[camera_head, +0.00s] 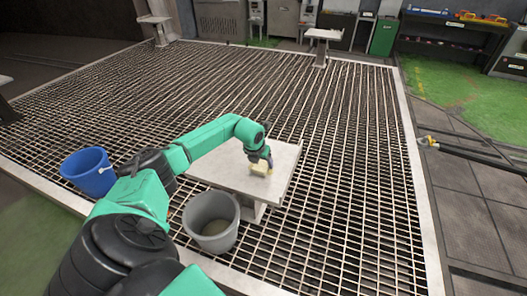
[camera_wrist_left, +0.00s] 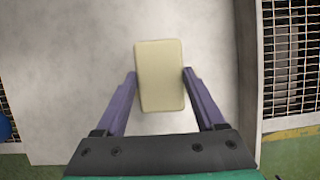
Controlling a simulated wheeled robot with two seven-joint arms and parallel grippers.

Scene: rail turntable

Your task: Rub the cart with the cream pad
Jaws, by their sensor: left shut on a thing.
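The cream pad (camera_head: 260,169) is a small pale block at the flat white top of the cart (camera_head: 222,174). My left gripper (camera_head: 266,158) comes from above and is shut on the pad. In the left wrist view the pad (camera_wrist_left: 160,62) sits between the two purple fingers of my left gripper (camera_wrist_left: 159,78), with the pale cart top (camera_wrist_left: 75,65) behind it. The pad looks to be on or very close to the cart top; contact is not clear. My right gripper is not in view.
A grey bucket (camera_head: 224,238) stands in front of the cart and a blue bucket (camera_head: 88,170) stands to the left. Dark metal grating (camera_head: 345,180) surrounds the cart. Another white-topped stand (camera_head: 323,34) is farther back. A bench with coloured items (camera_head: 455,28) stands at the back right.

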